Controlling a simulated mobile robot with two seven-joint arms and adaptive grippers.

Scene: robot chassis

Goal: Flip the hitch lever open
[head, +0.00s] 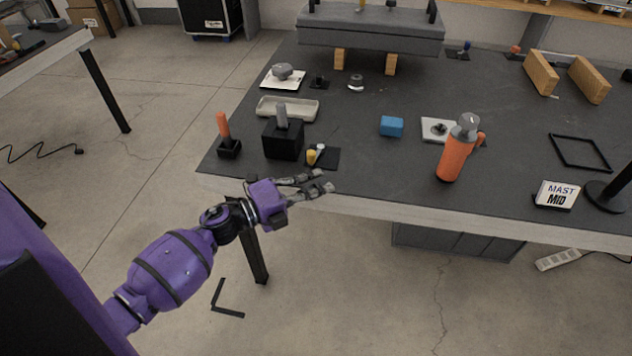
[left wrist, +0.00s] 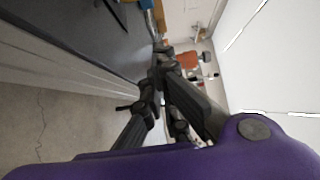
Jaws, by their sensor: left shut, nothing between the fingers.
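I cannot tell for sure which part is the hitch lever. One candidate is a grey upright handle (head: 281,115) on a black block (head: 284,142) near the table's front left. Another is an orange upright handle (head: 223,126) on a small black base to its left. My left gripper (head: 328,182) is at the table's front edge, right of and nearer than both, touching neither. It is shut and empty. In the left wrist view its dark fingers (left wrist: 158,72) point toward the table, and neither handle can be made out clearly. My right gripper is not in view.
A small black plate with a yellow knob (head: 311,157) lies just beyond my left gripper. A grey tray (head: 288,107), a blue block (head: 391,126) and an orange bottle (head: 457,152) stand on the dark table (head: 370,180). A "MAST MID" sign (head: 557,195) is at right.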

